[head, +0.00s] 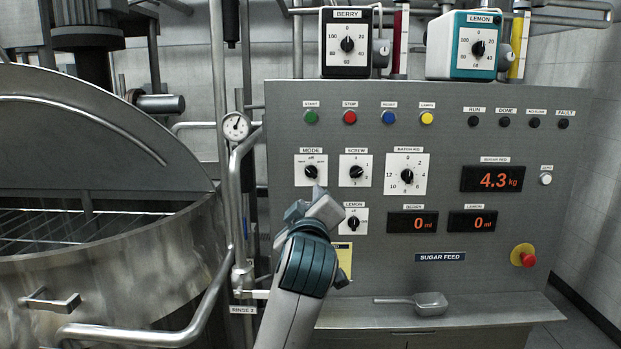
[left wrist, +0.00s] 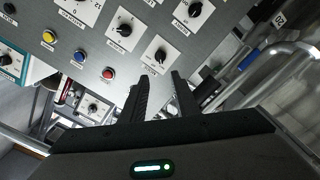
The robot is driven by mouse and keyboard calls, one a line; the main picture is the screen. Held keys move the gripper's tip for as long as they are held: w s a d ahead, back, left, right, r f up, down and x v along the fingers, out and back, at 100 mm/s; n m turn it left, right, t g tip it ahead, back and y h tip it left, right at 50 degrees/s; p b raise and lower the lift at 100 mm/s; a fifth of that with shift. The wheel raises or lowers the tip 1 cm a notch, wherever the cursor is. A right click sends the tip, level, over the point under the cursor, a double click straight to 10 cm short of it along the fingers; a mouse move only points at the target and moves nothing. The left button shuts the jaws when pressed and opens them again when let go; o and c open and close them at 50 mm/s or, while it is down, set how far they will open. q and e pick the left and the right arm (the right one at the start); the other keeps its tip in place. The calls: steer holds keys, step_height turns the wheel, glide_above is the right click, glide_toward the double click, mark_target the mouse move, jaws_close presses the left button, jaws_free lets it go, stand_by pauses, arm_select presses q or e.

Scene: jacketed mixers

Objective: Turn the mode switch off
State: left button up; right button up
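The mode switch (head: 311,171) is a black knob on a white square plate, labelled MODE, at the upper left of the grey panel. In the left wrist view the mode switch (left wrist: 160,56) lies just beyond and between the fingertips. Its pointer direction is too small to tell surely. My left gripper (head: 318,194) is just below and in front of the switch in the head view. In the left wrist view its two dark fingers (left wrist: 161,76) are apart with nothing between them, so it is open. It appears not to touch the knob. My right gripper is not in view.
The screw switch (head: 355,171) is close on the right, and the lemon switch (head: 353,222) is below it. Start (head: 310,117) and stop (head: 350,117) buttons are above. A red emergency button (head: 523,256) is at lower right. A large steel vessel (head: 110,245) and pipes stand left.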

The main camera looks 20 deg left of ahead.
mark_target(311, 174)
arm_select(q)
steer(key=p+x, duration=0.6)
steer(key=x, duration=1)
steer(key=shift+w+a+p, duration=0.2)
steer(key=shift+w+p, duration=0.1)
steer(key=shift+w+a+f, duration=0.1)
steer(key=shift+w, duration=0.2)
jaws_close()
